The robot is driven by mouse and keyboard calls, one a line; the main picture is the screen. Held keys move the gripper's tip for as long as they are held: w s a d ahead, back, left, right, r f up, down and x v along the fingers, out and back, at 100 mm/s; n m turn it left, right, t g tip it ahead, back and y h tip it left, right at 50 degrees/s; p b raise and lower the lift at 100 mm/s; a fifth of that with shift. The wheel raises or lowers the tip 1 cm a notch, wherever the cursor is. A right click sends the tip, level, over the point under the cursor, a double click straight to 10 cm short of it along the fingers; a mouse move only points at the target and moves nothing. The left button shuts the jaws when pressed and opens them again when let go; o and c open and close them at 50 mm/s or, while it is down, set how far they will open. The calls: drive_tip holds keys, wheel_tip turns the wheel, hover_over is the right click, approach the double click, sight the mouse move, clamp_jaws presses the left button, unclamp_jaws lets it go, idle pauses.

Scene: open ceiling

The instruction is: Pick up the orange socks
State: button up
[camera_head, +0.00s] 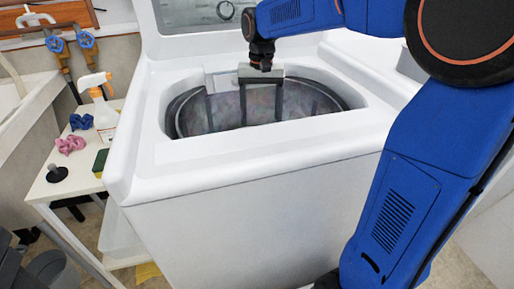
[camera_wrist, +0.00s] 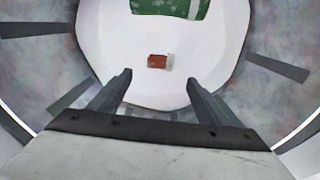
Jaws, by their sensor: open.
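My gripper (camera_head: 261,103) is open and points down into the top opening of the white washing machine (camera_head: 250,165). In the wrist view, its two fingers (camera_wrist: 160,78) are spread apart with nothing between them. A small reddish-orange and white item (camera_wrist: 158,61) lies on the pale drum bottom, just beyond the fingertips in the picture. I cannot tell for sure that it is the orange socks. A green item with a white stripe (camera_wrist: 170,7) lies farther up, cut by the frame edge. The head view does not show the drum bottom.
The grey drum wall (camera_wrist: 268,40) surrounds my gripper.

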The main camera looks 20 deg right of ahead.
wheel_tip(320, 180, down, 12)
drive_tip(key=shift+r, duration=0.1)
drive_tip(key=shift+w+f, duration=0.15)
drive_tip(key=shift+f, duration=1.25)
drive_tip(key=shift+w+f, duration=0.1)
drive_tip(key=shift+f, duration=1.25)
drive_tip(key=shift+c, duration=0.6)
drive_tip(key=c, duration=1)
drive_tip(key=shift+c, duration=0.6)
drive_tip(key=shift+r, duration=0.15)
